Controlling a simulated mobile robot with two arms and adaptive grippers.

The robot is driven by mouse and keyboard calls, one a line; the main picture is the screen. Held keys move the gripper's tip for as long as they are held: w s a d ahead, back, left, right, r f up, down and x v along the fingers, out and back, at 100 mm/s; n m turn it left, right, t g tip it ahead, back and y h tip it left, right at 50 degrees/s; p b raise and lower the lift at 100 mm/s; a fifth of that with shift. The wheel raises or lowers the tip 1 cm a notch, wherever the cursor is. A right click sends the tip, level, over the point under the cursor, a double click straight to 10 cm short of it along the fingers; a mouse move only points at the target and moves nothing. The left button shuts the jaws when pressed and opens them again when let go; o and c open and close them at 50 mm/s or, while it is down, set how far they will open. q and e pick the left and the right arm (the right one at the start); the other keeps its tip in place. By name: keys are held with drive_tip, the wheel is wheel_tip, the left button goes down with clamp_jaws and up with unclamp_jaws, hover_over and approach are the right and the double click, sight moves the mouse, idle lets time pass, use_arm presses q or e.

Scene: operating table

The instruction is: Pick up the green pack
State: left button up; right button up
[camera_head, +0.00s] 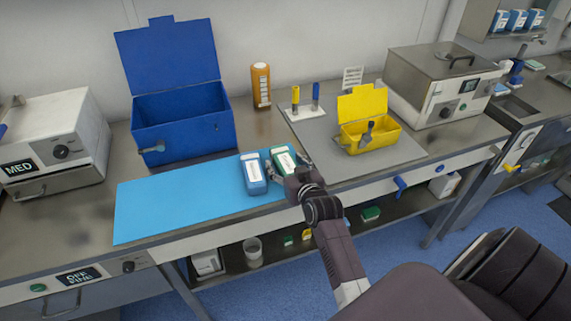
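The green pack (284,160), white on its top face with green sides, is at the right end of the light blue mat (160,208). My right gripper (287,170) is at its near end, with dark fingers on both sides of the pack. I cannot tell whether the fingers press on it or stand apart from it. The pack's near end is partly hidden by the gripper. A blue and white pack (254,175) is on the mat just left of the green one. My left gripper is not in view.
An open blue box (184,133) stands behind the mat, with a brown bottle (261,86) to its right. A grey mat (405,150) holds a small open yellow box (369,135). Metal appliances stand at both sides. The blue mat's left part is clear.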

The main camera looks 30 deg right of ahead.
drive_tip(key=c, duration=0.8)
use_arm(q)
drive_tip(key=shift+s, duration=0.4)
use_arm(e)
drive_tip(key=c, duration=0.5)
drive_tip(key=shift+c, duration=0.2)
